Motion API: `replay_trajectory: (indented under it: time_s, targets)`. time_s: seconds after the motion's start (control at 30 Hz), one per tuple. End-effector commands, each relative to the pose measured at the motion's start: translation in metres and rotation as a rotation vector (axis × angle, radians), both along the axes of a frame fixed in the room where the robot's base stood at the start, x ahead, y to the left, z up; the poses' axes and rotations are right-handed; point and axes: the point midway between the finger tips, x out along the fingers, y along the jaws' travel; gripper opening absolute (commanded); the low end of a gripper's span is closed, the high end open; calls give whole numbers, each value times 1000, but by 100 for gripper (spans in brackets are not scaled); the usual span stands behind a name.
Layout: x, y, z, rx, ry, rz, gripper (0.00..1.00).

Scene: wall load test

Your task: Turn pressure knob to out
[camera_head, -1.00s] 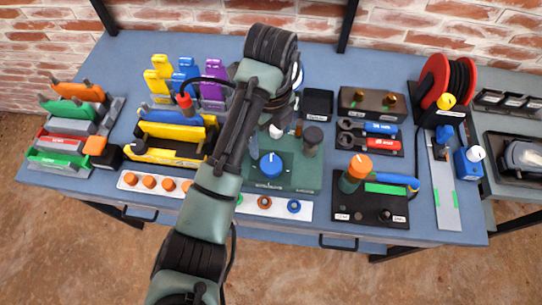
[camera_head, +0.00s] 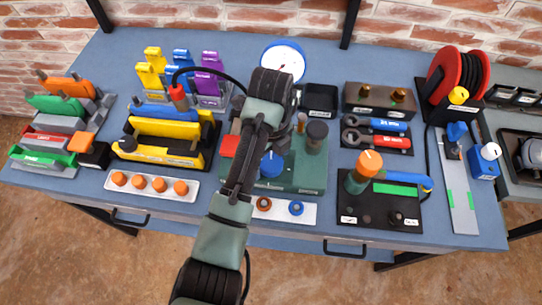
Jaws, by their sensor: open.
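The blue knob (camera_head: 271,163) with a white pointer mark stands on a green base block (camera_head: 312,172) at the middle of the bench. The pointer is roughly upward in the picture; its label is not readable. A round white gauge with a blue rim (camera_head: 283,56) stands behind it. My gripper (camera_head: 277,132) is open and points down just above and behind the blue knob. It is largely hidden by my own arm, so contact with the knob cannot be told.
A dark cylinder (camera_head: 317,134) stands on the green base to the right, and a red block (camera_head: 230,146) shows left of my arm. Yellow holders (camera_head: 165,140) stand left. A black plate with an orange-topped green handle (camera_head: 358,180) lies right. Bare bench shows around the plate.

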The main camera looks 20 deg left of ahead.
Motion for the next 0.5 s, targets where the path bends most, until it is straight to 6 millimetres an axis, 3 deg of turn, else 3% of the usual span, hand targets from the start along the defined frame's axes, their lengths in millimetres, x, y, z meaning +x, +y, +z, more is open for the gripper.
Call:
replay_trajectory:
  time_s: [0.17,0.5]
  targets:
    - [0,0,0,0,0,0,98]
    - [0,0,0,0,0,0,37]
